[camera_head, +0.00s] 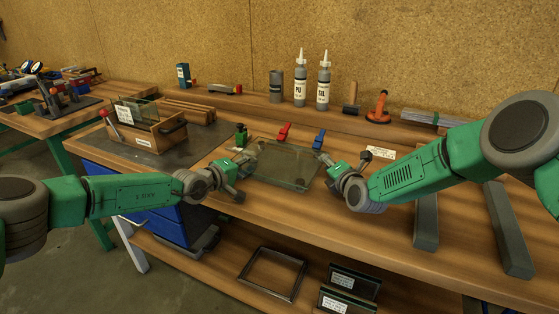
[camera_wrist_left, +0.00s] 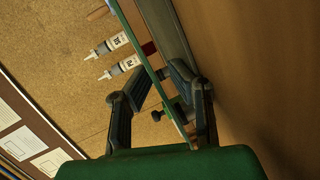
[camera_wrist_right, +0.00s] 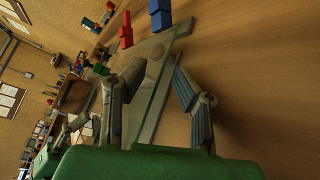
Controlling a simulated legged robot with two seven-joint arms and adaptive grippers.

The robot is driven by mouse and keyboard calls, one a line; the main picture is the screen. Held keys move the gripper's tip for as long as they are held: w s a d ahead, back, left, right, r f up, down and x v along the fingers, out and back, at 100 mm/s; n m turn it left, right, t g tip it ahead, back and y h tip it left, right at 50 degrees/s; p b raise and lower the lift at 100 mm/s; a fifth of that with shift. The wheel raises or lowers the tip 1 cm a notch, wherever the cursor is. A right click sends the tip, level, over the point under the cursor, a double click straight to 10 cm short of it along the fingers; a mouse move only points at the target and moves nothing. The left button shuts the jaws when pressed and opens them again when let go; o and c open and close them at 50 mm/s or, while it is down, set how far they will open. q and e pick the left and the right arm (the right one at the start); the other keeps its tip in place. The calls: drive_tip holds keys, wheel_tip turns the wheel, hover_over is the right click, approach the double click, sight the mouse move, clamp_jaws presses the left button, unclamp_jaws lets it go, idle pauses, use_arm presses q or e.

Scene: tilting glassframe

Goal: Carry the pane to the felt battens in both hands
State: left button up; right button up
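The glass pane (camera_head: 283,163) is a greenish, see-through sheet lying nearly flat near the table's front edge. I cannot tell whether it touches the table. My left gripper (camera_head: 238,163) is at its left edge, with the pane between its fingers in the left wrist view (camera_wrist_left: 160,74). My right gripper (camera_head: 332,166) is at its right edge, with the pane between its fingers in the right wrist view (camera_wrist_right: 158,72). Both look shut on it; finger contact is partly hidden. The felt battens, a left one (camera_head: 425,222) and a right one (camera_head: 513,230), are grey bars lying apart at the right.
A red clamp (camera_head: 284,131) and a blue clamp (camera_head: 319,139) stand behind the pane, a green one (camera_head: 241,135) at its left. A white label (camera_head: 380,152) and an orange suction lifter (camera_head: 378,108) are further right. Two bottles (camera_head: 300,80) stand behind. A wooden rack (camera_head: 158,130) is left.

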sight(279, 159)
use_arm(q)
drive_tip(key=shift+w+d+r, duration=0.1)
drive_tip(key=shift+w+d, duration=0.55)
drive_tip(key=shift+w, duration=0.2)
use_arm(e)
drive_tip(key=shift+w+a+f, duration=0.1)
drive_tip(key=shift+w+a, duration=0.3)
drive_tip(key=shift+w, duration=0.2)
use_arm(q)
drive_tip(key=shift+w+d, duration=0.25)
drive_tip(key=shift+w, duration=0.1)
use_arm(e)
drive_tip(key=shift+w+f, duration=0.15)
drive_tip(key=shift+w, duration=0.45)
use_arm(q)
drive_tip(key=shift+w+d, duration=0.1)
drive_tip(key=shift+d, duration=0.15)
use_arm(e)
drive_tip(key=shift+w, duration=0.2)
